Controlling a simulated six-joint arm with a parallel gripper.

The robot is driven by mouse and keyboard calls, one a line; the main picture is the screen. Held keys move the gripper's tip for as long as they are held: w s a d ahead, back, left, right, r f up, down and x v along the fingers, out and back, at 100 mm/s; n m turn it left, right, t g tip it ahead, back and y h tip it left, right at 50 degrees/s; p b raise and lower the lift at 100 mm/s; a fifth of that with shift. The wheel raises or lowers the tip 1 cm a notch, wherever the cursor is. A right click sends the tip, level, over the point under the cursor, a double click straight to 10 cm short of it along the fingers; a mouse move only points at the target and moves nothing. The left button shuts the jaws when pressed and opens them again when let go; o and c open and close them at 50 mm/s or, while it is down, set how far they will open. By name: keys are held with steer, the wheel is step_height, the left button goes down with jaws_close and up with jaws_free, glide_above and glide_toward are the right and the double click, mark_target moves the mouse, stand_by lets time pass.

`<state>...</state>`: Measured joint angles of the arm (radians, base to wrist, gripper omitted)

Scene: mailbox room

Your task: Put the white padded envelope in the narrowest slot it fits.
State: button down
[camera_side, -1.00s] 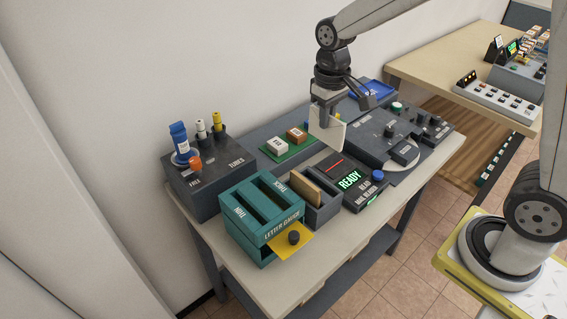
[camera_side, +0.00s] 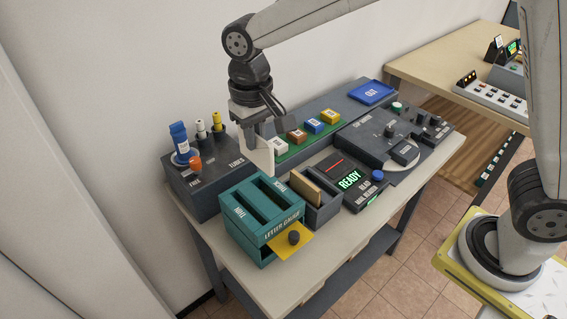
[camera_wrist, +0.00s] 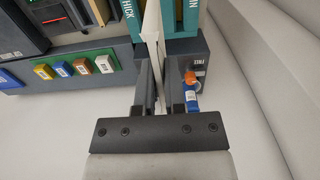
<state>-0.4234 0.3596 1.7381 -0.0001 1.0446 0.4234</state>
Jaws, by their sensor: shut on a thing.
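My gripper (camera_side: 262,138) is shut on the white padded envelope (camera_side: 262,160), which hangs down from the fingers, roughly upright. The envelope's lower part is just above or behind the rear of the teal letter gauge (camera_side: 267,237); I cannot tell whether it touches. The gauge has slots in its top and the words THIN and THICK. In the wrist view my gripper (camera_wrist: 157,78) holds the envelope (camera_wrist: 152,28) edge-on, lined up with the gap between the teal part marked THICK (camera_wrist: 131,18) and the one marked THIN (camera_wrist: 190,15).
A grey holder (camera_side: 320,209) with a brown item stands right of the gauge. A dark tube stand (camera_side: 195,192) is close on the left. A green strip with several coloured blocks (camera_side: 313,126) lies behind.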

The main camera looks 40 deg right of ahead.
steer(key=a+f, duration=0.3)
steer(key=f, duration=0.2)
steer(key=shift+s, duration=0.25)
steer(key=shift+a+f, duration=0.1)
steer(key=shift+f, duration=0.15)
steer(key=shift+f, duration=1.9)
steer(key=shift+f, duration=1.55)
stand_by(0.4)
steer(key=shift+c, duration=1.9)
jaws_free()
